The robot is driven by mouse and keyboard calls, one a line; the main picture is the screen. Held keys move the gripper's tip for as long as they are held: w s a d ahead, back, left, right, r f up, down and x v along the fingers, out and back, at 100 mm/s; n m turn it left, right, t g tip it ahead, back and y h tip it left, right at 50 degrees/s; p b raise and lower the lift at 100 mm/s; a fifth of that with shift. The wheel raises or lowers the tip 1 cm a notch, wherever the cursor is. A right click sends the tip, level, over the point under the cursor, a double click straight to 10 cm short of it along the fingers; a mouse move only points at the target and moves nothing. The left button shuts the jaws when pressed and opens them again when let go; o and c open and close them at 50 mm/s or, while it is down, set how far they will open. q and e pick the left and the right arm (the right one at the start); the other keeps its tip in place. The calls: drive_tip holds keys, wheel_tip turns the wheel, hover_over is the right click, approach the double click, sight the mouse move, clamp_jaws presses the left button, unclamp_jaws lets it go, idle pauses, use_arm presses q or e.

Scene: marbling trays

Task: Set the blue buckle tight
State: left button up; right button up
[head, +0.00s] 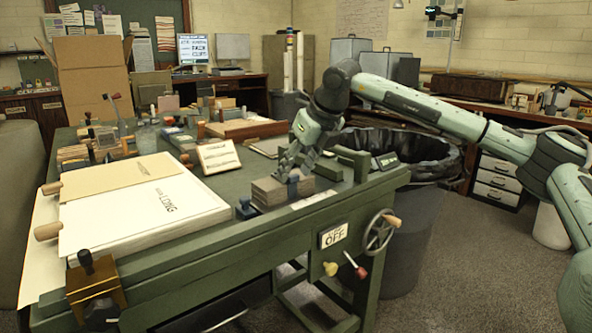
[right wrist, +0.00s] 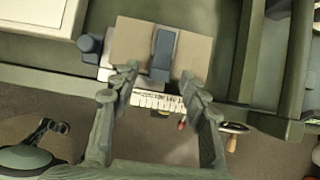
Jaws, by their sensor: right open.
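A dark blue buckle (head: 293,186) sits over the front edge of a stack of grey-brown boards (head: 266,193) at the front edge of the green bench. In the right wrist view the buckle (right wrist: 162,54) lies upright across the middle of the stack (right wrist: 196,52). My right gripper (head: 292,168) is just above the stack, pointing down. In the right wrist view its open fingers (right wrist: 160,80) stand on either side of the buckle's lower end, with nothing between them that I can see held. Contact cannot be told. My left gripper is not in view.
A blue knob-like piece (head: 246,208) stands left of the stack. A ruler strip (right wrist: 158,101) lies along the front edge. A large white board (head: 140,215) covers the bench's left. A handwheel (head: 380,232) and a bin (head: 425,200) are at the right.

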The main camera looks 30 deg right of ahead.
drive_tip(key=v, duration=1.1)
drive_tip(key=shift+s+r, duration=0.15)
drive_tip(key=shift+r, duration=0.05)
drive_tip(key=shift+f, duration=0.1)
